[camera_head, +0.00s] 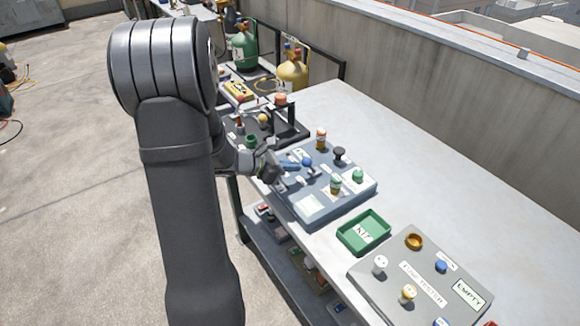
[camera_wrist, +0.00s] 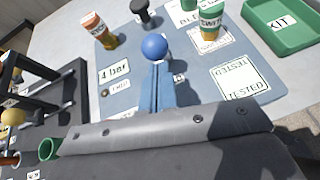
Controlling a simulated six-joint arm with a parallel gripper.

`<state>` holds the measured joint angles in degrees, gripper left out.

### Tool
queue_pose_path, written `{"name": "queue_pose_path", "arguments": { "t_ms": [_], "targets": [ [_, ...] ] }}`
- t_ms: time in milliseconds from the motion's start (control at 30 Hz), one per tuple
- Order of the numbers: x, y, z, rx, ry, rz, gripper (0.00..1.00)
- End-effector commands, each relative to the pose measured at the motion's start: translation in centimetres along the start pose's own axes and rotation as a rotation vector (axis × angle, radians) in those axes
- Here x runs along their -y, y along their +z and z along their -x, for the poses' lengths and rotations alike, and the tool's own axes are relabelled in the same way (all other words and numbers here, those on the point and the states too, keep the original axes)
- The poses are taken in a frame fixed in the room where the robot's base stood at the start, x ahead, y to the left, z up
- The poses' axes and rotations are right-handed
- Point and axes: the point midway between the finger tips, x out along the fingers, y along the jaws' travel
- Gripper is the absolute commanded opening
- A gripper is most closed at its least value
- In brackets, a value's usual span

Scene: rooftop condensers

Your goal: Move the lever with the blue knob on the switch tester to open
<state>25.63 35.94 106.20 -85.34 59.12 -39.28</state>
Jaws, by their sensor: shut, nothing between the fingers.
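The switch tester (camera_head: 352,193) is a blue-grey panel on the bench, and its surface also shows in the wrist view (camera_wrist: 198,85). The lever's blue knob (camera_head: 307,161) stands on it; in the wrist view the knob (camera_wrist: 154,46) is at upper centre. The lever's shaft is mostly hidden. My gripper (camera_head: 291,165) reaches over the tester from the left, with its fingertips close to the knob. In the wrist view its two blue fingers (camera_wrist: 157,68) lie together, shut and empty, pointing at the knob. I cannot tell whether they touch it.
Orange-topped (camera_head: 321,138) and green-topped (camera_head: 335,184) bottles and a black knob (camera_head: 339,154) stand on the tester. A green kit tray (camera_head: 364,232) and a grey panel (camera_head: 366,274) are nearer. A dark stand (camera_head: 290,128) is beyond. The bench's right side is clear.

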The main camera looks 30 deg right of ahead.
Motion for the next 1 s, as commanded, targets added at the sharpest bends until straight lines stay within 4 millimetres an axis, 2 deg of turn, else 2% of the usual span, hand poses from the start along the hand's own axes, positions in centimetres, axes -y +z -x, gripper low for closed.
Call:
{"name": "queue_pose_path", "arguments": {
  "t_ms": [667,1000],
  "targets": [
    [-0.2,1.3,-0.3,-0.11,-0.016,0.011,0.0],
    [-0.6,3.4,-1.2,-0.314,-0.044,0.034,0.0]
  ]
}}
